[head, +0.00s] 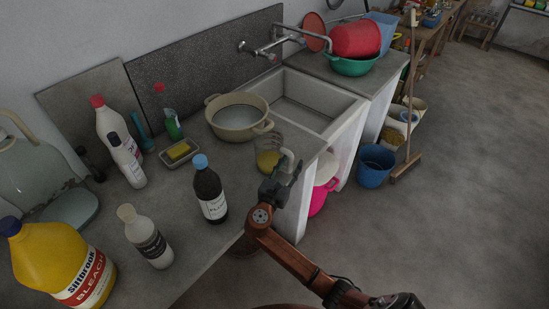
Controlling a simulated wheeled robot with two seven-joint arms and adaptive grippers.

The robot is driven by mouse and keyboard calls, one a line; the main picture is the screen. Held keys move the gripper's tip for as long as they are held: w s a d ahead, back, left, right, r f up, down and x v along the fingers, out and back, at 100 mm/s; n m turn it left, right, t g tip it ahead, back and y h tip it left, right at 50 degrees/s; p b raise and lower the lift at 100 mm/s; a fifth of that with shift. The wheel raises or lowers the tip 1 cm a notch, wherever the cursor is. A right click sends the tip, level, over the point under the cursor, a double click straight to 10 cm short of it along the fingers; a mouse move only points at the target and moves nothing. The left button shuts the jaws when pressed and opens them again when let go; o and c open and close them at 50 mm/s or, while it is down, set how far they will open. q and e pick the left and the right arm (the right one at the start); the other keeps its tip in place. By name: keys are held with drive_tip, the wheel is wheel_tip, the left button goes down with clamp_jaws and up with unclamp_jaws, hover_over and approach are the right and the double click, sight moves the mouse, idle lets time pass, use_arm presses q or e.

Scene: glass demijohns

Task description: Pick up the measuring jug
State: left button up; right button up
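The measuring jug (267,157) is clear with yellow contents. It stands upright on the grey counter, near its front edge and left of the sink, and its pale handle faces right. My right gripper (285,167) is at the jug's near right side, close to the handle, with its dark fingers spread apart. They partly cover the lower right of the jug, and I cannot tell whether they touch it. My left gripper is out of view.
A dark bottle with a blue cap (209,190) stands left of my gripper. A beige basin (238,117) is behind the jug, and a yellow sponge dish (180,152) is to the left. Bleach (62,265) stands front left.

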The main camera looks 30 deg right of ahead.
drive_tip(key=c, duration=0.7)
clamp_jaws()
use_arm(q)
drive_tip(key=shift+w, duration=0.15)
use_arm(e)
drive_tip(key=shift+r, duration=0.1)
